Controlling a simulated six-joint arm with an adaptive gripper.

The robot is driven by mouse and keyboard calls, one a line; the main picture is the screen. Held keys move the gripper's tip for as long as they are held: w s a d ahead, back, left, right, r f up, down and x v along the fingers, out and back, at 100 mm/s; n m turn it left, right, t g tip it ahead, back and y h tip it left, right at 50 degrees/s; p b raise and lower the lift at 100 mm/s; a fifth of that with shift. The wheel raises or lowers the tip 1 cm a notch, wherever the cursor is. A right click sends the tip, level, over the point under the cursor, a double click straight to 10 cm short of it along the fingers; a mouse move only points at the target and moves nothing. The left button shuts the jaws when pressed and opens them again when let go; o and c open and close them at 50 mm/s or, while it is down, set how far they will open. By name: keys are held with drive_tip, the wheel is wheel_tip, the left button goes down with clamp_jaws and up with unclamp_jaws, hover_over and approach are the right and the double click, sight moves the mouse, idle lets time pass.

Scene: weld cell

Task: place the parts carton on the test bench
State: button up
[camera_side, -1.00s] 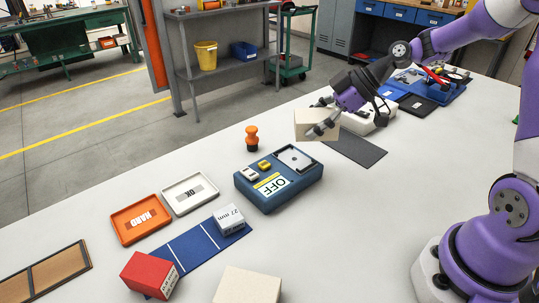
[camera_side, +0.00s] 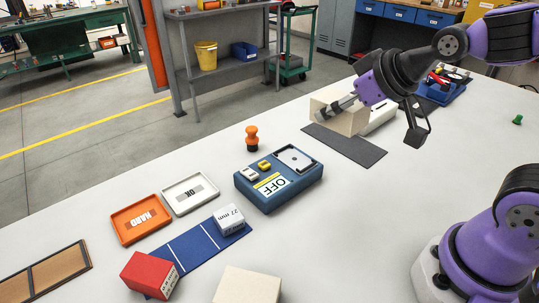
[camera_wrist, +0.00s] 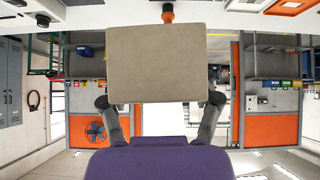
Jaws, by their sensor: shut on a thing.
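A plain beige carton (camera_side: 338,115) is held in my gripper (camera_side: 338,108), beside the dark mat at the back of the table. I cannot tell whether its base touches anything. In the wrist view the carton (camera_wrist: 157,63) fills the upper middle, with one finger of my gripper (camera_wrist: 158,101) on each side of it. The blue bench unit (camera_side: 278,178) marked OFF, with a light square plate on its top, stands left of and nearer than the carton. Its top plate is empty.
An orange knob (camera_side: 251,138) stands behind the blue unit. The dark mat (camera_side: 350,147) lies bare in front of the carton, with a white device (camera_side: 381,117) behind. OK (camera_side: 190,193) and HARD (camera_side: 141,219) trays, a red box (camera_side: 149,275) and another beige box (camera_side: 247,286) lie left and front.

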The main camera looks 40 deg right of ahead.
drive_tip(key=shift+s+f, duration=0.1)
drive_tip(key=shift+f, duration=0.05)
drive_tip(key=s+d+f+n+g+h, duration=0.3)
drive_tip(key=d+n+g, duration=0.1)
drive_tip(key=d, duration=0.5)
drive_tip(key=s+d+f+n+g+h, duration=0.25)
drive_tip(key=d+n+g, duration=0.2)
drive_tip(key=d, duration=0.45)
drive_tip(key=s+d+f+n+g+h, duration=0.2)
drive_tip(key=s+d+f+n+g, duration=0.25)
drive_tip(key=d, duration=0.45)
drive_tip(key=shift+t, duration=0.4)
drive_tip(key=shift+w+f, duration=0.25)
drive_tip(key=shift+f, duration=1.15)
drive_tip(key=shift+w+f, duration=0.2)
drive_tip(key=shift+f, duration=1.15)
drive_tip(key=shift+f, duration=0.55)
drive_tip(key=o, duration=1.3)
drive_tip(key=shift+o, duration=0.2)
